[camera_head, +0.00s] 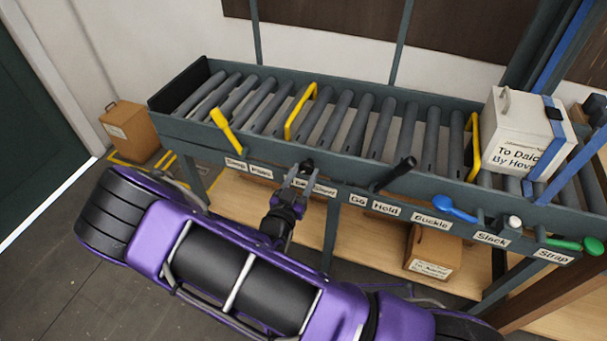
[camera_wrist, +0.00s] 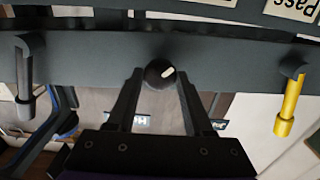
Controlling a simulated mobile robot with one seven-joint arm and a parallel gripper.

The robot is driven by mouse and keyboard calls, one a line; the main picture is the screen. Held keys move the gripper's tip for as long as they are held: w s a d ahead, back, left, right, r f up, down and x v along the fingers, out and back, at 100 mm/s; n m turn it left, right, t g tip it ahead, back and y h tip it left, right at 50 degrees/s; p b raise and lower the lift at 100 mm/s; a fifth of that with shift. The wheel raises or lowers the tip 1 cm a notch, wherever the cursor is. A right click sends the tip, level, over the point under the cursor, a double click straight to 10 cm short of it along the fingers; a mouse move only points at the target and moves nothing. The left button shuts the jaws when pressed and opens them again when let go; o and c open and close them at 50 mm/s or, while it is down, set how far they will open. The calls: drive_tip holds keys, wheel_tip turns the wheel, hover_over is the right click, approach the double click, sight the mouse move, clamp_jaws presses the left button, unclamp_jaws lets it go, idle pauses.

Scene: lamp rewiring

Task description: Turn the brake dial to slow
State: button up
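The brake dial is a round black knob with a short white mark, on the front rail of the roller conveyor. In the wrist view the dial (camera_wrist: 160,74) sits between my fingertips, and its white mark points to the upper right. In the head view the dial (camera_head: 307,165) shows as a small dark shape just beyond my gripper (camera_head: 298,178). My gripper (camera_wrist: 160,78) is open, with one finger on each side of the dial. I cannot tell whether either finger touches it. The "Slow" label (camera_head: 324,189) is partly readable beside my gripper; its neighbour is mostly covered.
A yellow lever (camera_head: 225,131) stands left of the dial and a black lever (camera_head: 396,174) right of it. Farther right are a blue handle (camera_head: 454,209), a white knob (camera_head: 514,222) and a green handle (camera_head: 593,245). A white box (camera_head: 520,135) sits on the rollers.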

clamp_jaws()
drive_tip(key=shift+n, duration=0.3)
drive_tip(key=n+b, duration=0.1)
drive_tip(key=n, duration=0.2)
drive_tip(key=shift+n, duration=0.3)
drive_tip(key=n, duration=0.4)
drive_tip(key=shift+n, duration=0.3)
drive_tip(key=n, duration=0.4)
drive_tip(key=shift+n, duration=2.5)
